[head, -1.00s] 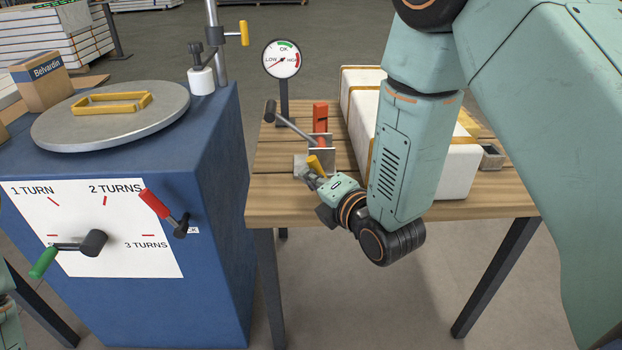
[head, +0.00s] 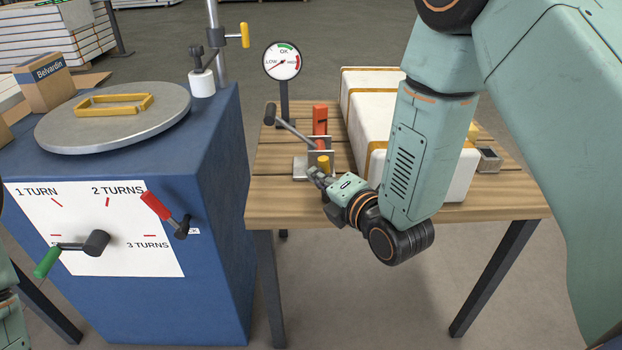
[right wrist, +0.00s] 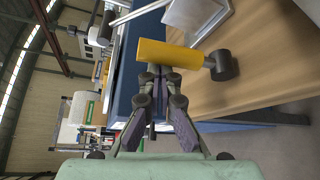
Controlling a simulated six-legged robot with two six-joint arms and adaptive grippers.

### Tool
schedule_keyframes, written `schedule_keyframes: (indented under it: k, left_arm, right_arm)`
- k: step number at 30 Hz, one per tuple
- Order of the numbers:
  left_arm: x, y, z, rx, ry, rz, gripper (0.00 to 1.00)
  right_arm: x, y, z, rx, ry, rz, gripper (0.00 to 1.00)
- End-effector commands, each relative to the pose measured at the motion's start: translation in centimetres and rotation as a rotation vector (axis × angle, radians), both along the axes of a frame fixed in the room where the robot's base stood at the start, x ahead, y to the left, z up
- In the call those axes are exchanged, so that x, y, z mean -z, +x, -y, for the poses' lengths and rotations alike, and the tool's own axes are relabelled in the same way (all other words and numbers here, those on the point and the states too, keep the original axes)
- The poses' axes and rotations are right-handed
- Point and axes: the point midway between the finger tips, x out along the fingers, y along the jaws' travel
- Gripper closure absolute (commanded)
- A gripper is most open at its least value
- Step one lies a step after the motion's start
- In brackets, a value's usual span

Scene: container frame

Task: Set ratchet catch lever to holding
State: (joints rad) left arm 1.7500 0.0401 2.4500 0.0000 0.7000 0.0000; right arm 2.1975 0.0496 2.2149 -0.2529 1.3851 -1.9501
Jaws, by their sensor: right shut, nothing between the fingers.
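A lever with a yellow grip (head: 323,164) sits on the front of the metal ratchet device (head: 301,168) on the wooden table. Its grip looks about upright in the head view. In the right wrist view, the yellow grip (right wrist: 165,54) lies across the picture with a dark round end at its right. My right gripper (head: 314,174) is shut and empty, its tips close against or just beside the grip; I cannot tell whether they touch. The fingers also show in the right wrist view (right wrist: 160,76). No left gripper shows, only part of my left arm.
A grey lever with a dark knob (head: 269,114) and a red upright piece (head: 320,119) stand behind the grip. A white strapped block (head: 372,105) is to the right, a dial gauge (head: 282,61) behind. The blue cabinet (head: 222,180) stands left, across a narrow gap.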

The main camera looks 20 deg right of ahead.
Motion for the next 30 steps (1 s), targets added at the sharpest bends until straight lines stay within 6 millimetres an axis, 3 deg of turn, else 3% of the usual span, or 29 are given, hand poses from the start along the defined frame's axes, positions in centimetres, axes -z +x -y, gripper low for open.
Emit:
schedule_keyframes:
  k: [3, 9, 15, 30]
  left_arm:
    - [-0.4, 0.0, 0.0, 0.0, 0.0, 0.0, 0.26]
    - [-0.7, 0.0, 0.0, 0.0, 0.0, 0.0, 0.26]
    - [-1.2, 0.0, 0.0, 0.0, 0.0, 0.0, 0.26]
    - [-1.8, 0.0, 0.0, 0.0, 0.0, 0.0, 0.26]
  right_arm:
    - [-0.1, -0.2, 0.8, 0.007, 0.109, 0.029, 1.0]
    - [-0.3, -0.4, 1.5, 0.006, 0.127, 0.034, 1.0]
    - [-0.2, -0.6, 2.2, 0.005, 0.255, 0.071, 1.0]
    - [0.0, -0.8, 3.1, 0.008, 0.249, 0.071, 1.0]
